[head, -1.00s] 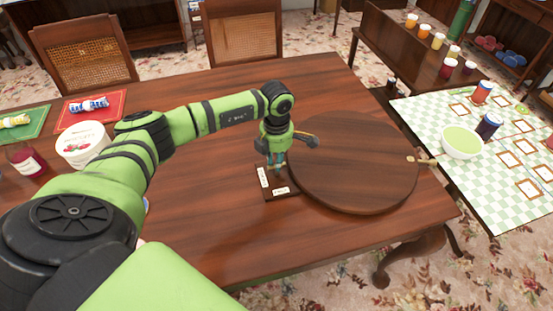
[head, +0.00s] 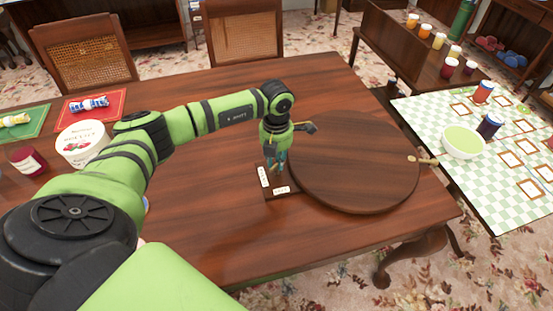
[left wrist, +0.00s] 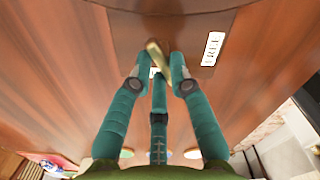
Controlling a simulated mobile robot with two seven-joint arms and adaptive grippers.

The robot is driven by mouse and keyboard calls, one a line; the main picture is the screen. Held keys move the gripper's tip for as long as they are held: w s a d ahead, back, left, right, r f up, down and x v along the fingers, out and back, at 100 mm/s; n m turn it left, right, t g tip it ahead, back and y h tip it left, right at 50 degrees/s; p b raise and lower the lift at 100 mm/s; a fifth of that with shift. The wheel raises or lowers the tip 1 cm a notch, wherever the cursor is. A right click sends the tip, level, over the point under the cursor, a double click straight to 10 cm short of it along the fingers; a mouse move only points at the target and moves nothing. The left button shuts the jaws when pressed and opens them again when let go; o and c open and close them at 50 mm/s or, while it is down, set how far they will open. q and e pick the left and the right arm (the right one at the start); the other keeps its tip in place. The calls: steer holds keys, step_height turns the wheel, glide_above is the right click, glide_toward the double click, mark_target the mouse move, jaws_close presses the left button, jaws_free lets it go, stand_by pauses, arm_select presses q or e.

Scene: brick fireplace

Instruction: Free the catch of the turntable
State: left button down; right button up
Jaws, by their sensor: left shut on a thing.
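The turntable (head: 355,165) is a big round dark wooden disc on the table, with a small light knob (head: 428,161) at its right rim. Left of the disc lies a dark catch plate (head: 283,196) with two white labels. In the left wrist view one label (left wrist: 213,48) seems to read FREE. My left gripper (head: 278,168) points down over the plate. Its teal fingers (left wrist: 159,72) are shut on a brass catch lever (left wrist: 155,50). The lever's lower part is hidden between the fingers. My right gripper is not in view.
A white tub (head: 82,143), a red jar (head: 28,160) and a red mat (head: 91,108) are at the table's left. A checkered side table (head: 420,125) with a green bowl (head: 462,142) stands at the right. The table's front middle is clear.

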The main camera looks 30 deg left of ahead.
mark_target(276, 164)
arm_select(q)
steer(key=n, duration=0.6)
steer(key=shift+r, duration=0.1)
steer(key=n+p, duration=0.1)
steer(key=n, duration=0.5)
steer(key=shift+s, duration=0.15)
stand_by(0.5)
steer(key=c, duration=1.1)
jaws_free()
steer(key=shift+c, duration=0.2)
step_height(276, 164, up, 12)
